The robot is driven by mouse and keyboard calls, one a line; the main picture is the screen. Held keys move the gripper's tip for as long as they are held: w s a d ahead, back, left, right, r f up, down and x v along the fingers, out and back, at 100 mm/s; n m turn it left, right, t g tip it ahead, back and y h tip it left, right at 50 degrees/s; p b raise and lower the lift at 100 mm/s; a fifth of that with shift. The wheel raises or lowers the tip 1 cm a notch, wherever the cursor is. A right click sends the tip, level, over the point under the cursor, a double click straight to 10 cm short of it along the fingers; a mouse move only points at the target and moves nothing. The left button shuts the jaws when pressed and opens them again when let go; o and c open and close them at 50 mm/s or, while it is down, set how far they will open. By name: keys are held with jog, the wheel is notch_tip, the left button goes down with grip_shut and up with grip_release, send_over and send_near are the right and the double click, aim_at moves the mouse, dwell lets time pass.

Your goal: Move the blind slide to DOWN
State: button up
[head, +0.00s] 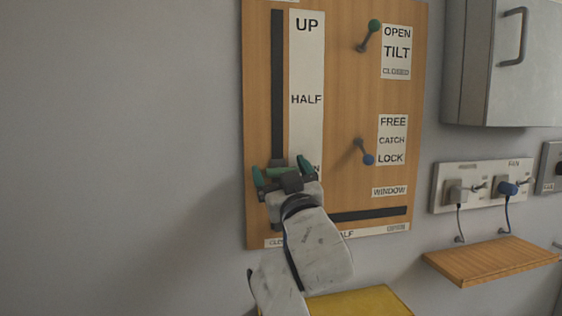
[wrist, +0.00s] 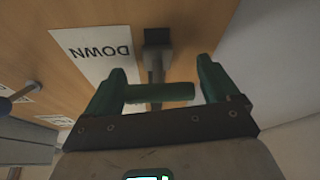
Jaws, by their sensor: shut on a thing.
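The blind slide is a dark vertical slot (head: 278,85) on the wooden board, beside a white UP/HALF/DOWN label (head: 306,70). Its dark carriage (wrist: 157,40) is at the lower end of the slot, level with the DOWN word, which appears upside down in the wrist view (wrist: 91,50). A green bar handle (wrist: 160,93) lies between the fingers. My gripper (head: 282,172) is at the slot's lower end, its green fingers on either side of the handle and shut on it. In the head view my gripper hides most of DOWN and the handle.
The tilt lever (head: 374,27) with a green knob and the window catch lever (head: 368,158) with a blue knob stand to the right. A horizontal window slot (head: 370,213) runs below. A cabinet (head: 500,60), switch plate (head: 482,185) and wooden shelf (head: 492,260) are further right. Left wall is bare.

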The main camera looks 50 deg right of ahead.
jog(key=shift+f, duration=0.8)
jog(key=o, duration=1.2)
jog(key=shift+o, duration=0.2)
jog(key=v, duration=1)
jog(key=shift+s+a, duration=0.25)
jog(key=shift+s, duration=0.1)
jog(key=shift+f, duration=0.2)
